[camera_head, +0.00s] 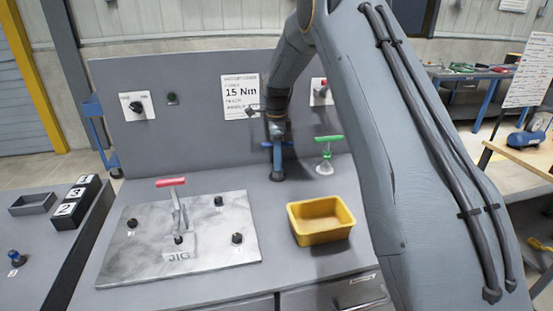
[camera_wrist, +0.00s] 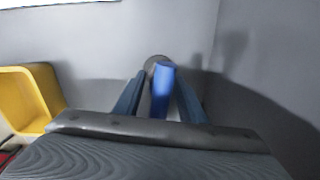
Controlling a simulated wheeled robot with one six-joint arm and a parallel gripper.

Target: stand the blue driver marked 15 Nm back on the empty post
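The blue driver (camera_head: 277,161) is upright at the back of the grey bench, with a crossbar on top. Its lower end meets a dark round base (camera_head: 277,176); I cannot tell whether it is fully seated there. My gripper (camera_head: 278,139) is directly above it, pointing down. In the wrist view my fingers (camera_wrist: 160,95) lie on either side of the blue driver (camera_wrist: 162,90), with narrow grey gaps showing between. The dark round base (camera_wrist: 156,63) shows partly behind the driver. The driver's own marking is not readable; a panel sign (camera_head: 240,96) reads 15 Nm.
A green-handled driver (camera_head: 328,142) stands close on the right. A yellow bin (camera_head: 321,220) is in front of it; the bin (camera_wrist: 25,95) is left in the wrist view. A marble-look jig plate (camera_head: 215,255) with a red-handled clamp (camera_head: 171,182) is at left. The back panel (camera_head: 190,75) is close behind.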

